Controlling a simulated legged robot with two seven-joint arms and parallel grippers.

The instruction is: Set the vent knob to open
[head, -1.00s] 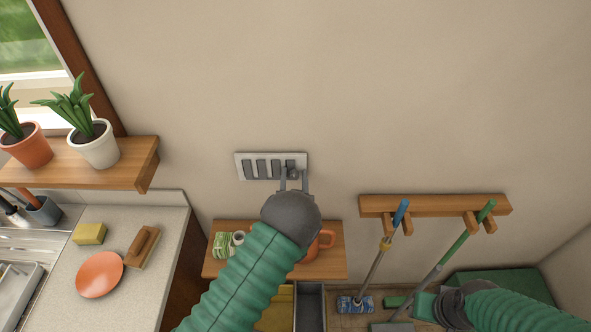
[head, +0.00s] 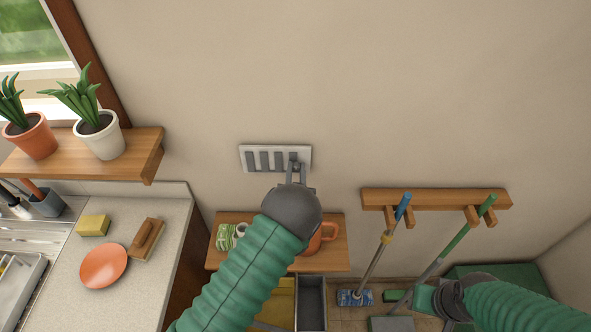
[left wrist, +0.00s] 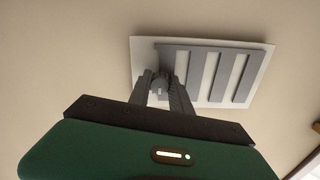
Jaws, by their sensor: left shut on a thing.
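The vent (head: 250,158) is a pale plate with several dark slots on the wall, at the upper middle of the head view. It also fills the upper part of the left wrist view (left wrist: 258,65). The small grey vent knob (left wrist: 159,84) is near one end of the plate, between my fingers. My left gripper (head: 299,168) reaches up to the plate and is shut on the knob. Its fingers partly hide the knob in both views. My right gripper (head: 424,300) is low at the right, and its fingers are too small to read.
A wooden shelf with two potted plants (head: 100,135) is at the left. A counter with an orange plate (head: 104,266), a sponge and a brush lies below it. An orange mug (head: 312,240) stands on a small shelf under my left arm. A rack (head: 440,197) holds a mop and broom.

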